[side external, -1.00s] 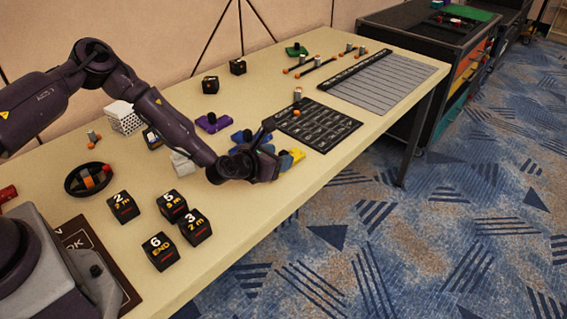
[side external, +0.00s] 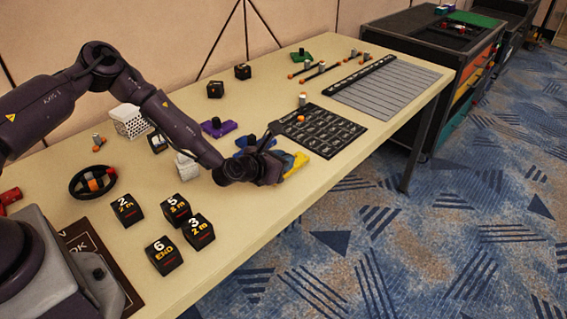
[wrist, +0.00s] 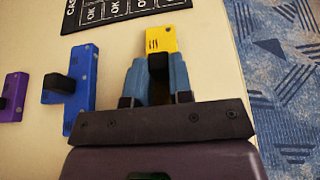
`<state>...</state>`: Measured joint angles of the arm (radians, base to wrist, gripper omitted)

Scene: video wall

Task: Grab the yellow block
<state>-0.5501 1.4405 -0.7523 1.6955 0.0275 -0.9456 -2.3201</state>
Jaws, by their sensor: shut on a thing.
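The yellow block (wrist: 160,38) lies flat on the table with its black knob between my fingers in the wrist view. In the side view the yellow block (side external: 298,161) shows partly, at the tip of my arm. My gripper (wrist: 158,68) is shut on the yellow block by its knob, with one blue finger on each side. In the side view my gripper (side external: 284,160) is low at the table, and its fingers partly hide the block.
A blue block (wrist: 82,82) and a purple block (wrist: 12,97) lie left in the wrist view. A black mat (side external: 325,131) lies beyond the yellow block. Black number cubes (side external: 175,208) stand nearer my base. The table's edge is close on the right.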

